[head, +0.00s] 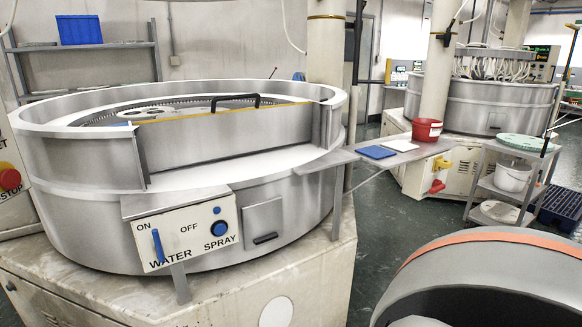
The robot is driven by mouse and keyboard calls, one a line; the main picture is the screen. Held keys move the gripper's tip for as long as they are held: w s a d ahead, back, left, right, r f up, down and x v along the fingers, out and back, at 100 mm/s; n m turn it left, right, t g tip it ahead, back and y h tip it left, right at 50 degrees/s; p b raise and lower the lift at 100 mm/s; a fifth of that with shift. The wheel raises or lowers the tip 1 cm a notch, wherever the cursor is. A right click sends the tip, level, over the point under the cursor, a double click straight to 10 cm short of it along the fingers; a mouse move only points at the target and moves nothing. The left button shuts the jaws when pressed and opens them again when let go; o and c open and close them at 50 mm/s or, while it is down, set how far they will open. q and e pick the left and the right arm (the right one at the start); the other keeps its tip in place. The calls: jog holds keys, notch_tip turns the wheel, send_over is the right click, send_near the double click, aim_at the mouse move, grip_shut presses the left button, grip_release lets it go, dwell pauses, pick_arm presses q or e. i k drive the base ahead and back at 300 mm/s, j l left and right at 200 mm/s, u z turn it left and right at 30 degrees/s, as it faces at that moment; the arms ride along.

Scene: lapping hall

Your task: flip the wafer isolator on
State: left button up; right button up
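No isolator labelled wafer shows; a white control panel (190,238) on the front of the large round steel machine (85,215) reads ON, OFF, WATER and SPRAY. A blue lever (158,245) on the panel's left part stands close to upright, its top end tilted slightly left, just right of and below the word ON. OFF is printed farther right. A round blue knob (220,228) sits above the word SPRAY, with a small blue button (216,210) above it. Neither of my grippers is in view.
A steel side shelf (325,161) juts right from the machine, near a blue pad (376,152). A red bucket (427,130) stands beyond it. A grey curved body with an orange band (500,237) fills the lower right. Dark green floor lies between.

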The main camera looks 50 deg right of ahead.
aim_at(438, 187)
jog(key=z, duration=2.55)
jog(key=i+z, duration=0.3)
jog(key=i, duration=0.25)
jog(key=i+j+z, duration=0.1)
jog(key=i+z, duration=0.2)
jog(key=i, duration=0.3)
jog(key=i+j+z, duration=0.3)
jog(key=i, duration=0.25)
